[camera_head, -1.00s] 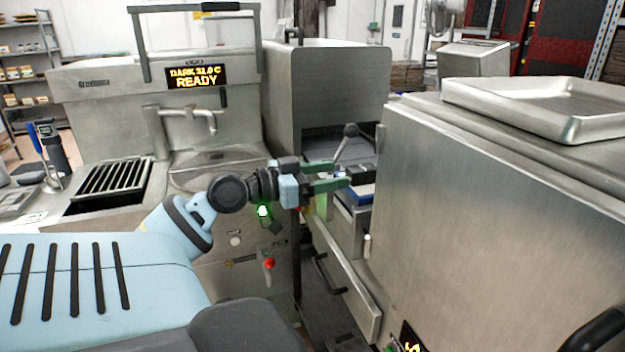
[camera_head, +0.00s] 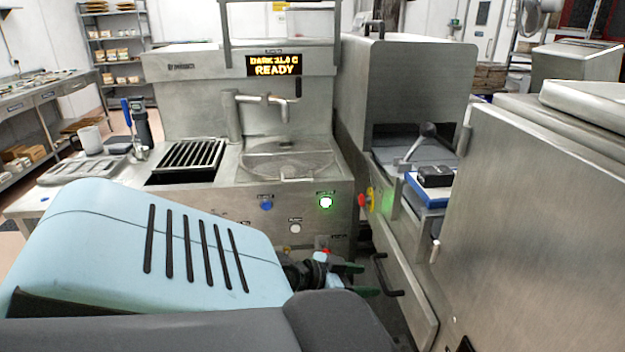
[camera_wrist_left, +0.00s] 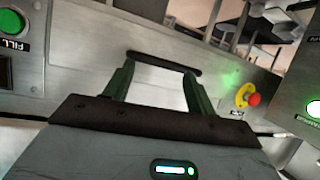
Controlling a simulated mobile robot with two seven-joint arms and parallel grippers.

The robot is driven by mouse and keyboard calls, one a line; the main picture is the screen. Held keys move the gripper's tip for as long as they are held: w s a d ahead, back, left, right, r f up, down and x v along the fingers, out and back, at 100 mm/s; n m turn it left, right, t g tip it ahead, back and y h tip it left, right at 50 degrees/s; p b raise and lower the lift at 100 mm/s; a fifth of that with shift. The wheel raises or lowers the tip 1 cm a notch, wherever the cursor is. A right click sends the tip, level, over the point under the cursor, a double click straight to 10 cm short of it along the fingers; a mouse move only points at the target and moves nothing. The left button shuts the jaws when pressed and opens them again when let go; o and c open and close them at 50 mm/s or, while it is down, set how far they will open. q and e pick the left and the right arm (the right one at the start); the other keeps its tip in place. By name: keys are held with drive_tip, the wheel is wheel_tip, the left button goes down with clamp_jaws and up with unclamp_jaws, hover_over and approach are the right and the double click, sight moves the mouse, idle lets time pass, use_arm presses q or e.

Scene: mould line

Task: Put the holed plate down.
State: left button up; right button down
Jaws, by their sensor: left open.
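My left gripper (camera_head: 357,280) is open and empty, low in front of the machines in the head view. In the left wrist view its two green fingers (camera_wrist_left: 158,72) stand apart with nothing held between them. A black bar handle (camera_wrist_left: 163,62) on a steel front shows beyond the fingertips; I cannot tell the distance. I cannot identify the holed plate for sure. A grey flat piece with recesses (camera_head: 82,169) lies on the counter at the far left, but holes are too small to tell. My right gripper is not in view.
A steel machine with a READY display (camera_head: 274,65) has a black slotted grate (camera_head: 188,158) and a round basin (camera_head: 288,163). A steel tunnel housing (camera_head: 415,85) stands right of it, with a blue-edged box (camera_head: 428,188). A large steel cabinet (camera_head: 540,220) blocks the right.

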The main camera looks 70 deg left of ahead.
use_arm(q)
drive_tip(key=s+d+f+g, duration=0.1)
drive_tip(key=s+d+f, duration=0.25)
drive_tip(key=f, duration=0.25)
drive_tip(key=s+d+f+g, duration=0.2)
drive_tip(key=s+d+f, duration=0.15)
drive_tip(key=f, duration=0.35)
drive_tip(key=s+d+f+g, duration=0.1)
drive_tip(key=s+d+f, duration=0.4)
drive_tip(key=s+d, duration=0.3)
drive_tip(key=s+d+f+m+g, duration=0.1)
drive_tip(key=s+d+f+g, duration=0.1)
drive_tip(key=s+d+f, duration=0.4)
drive_tip(key=s+d, duration=0.2)
drive_tip(key=d, duration=0.3)
drive_tip(key=shift+d+f+h, duration=0.2)
drive_tip(key=shift+d+h, duration=0.1)
drive_tip(key=shift+d, duration=0.1)
